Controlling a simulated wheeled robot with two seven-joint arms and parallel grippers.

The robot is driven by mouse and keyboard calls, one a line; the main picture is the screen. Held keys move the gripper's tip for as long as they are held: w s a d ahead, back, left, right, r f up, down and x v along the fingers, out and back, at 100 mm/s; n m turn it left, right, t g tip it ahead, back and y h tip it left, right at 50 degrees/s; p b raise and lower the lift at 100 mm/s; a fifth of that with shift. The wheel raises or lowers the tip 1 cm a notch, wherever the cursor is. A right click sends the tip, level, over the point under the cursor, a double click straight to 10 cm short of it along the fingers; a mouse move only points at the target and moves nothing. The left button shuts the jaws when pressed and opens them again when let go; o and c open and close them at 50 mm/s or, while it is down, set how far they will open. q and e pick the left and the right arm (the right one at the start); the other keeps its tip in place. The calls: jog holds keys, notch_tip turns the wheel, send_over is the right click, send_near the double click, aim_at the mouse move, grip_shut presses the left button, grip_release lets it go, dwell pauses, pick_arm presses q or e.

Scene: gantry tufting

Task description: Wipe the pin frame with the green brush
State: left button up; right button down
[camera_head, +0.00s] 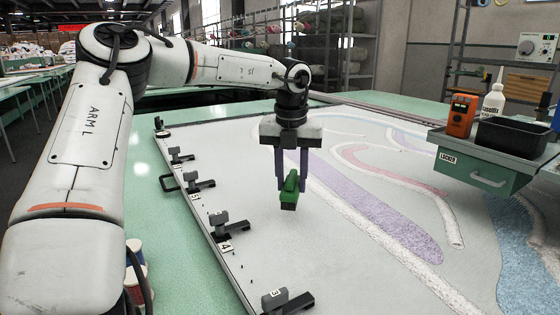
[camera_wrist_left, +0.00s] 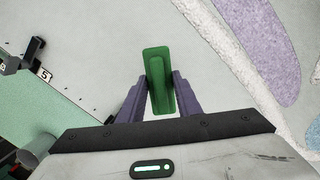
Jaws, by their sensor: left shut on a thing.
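My left gripper (camera_head: 291,181) is shut on the green brush (camera_head: 289,196) and holds it over the panel, to the right of the clamps. In the left wrist view the green brush (camera_wrist_left: 158,82) sits between the two purple fingers of the gripper (camera_wrist_left: 160,95). Its underside is hidden, so I cannot tell whether it touches the surface. The pin frame (camera_head: 222,262) shows as a pale edge strip with small dark pins and several black numbered clamps along the left side of the panel. Part of it also shows in the left wrist view (camera_wrist_left: 68,88). My right gripper is not in view.
A green drawer unit (camera_head: 480,163) at the right carries an orange device (camera_head: 461,115), a white bottle (camera_head: 492,104) and a black bin (camera_head: 512,138). Thread spools (camera_head: 135,270) stand low at the left. The tufted panel (camera_head: 330,245) is open between clamps and unit.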

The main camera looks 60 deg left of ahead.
pick_arm(q)
notch_tip(320, 180, up, 3)
jog(key=shift+r+p, duration=0.2)
jog(key=shift+p, duration=0.8)
jog(key=shift+r, duration=0.15)
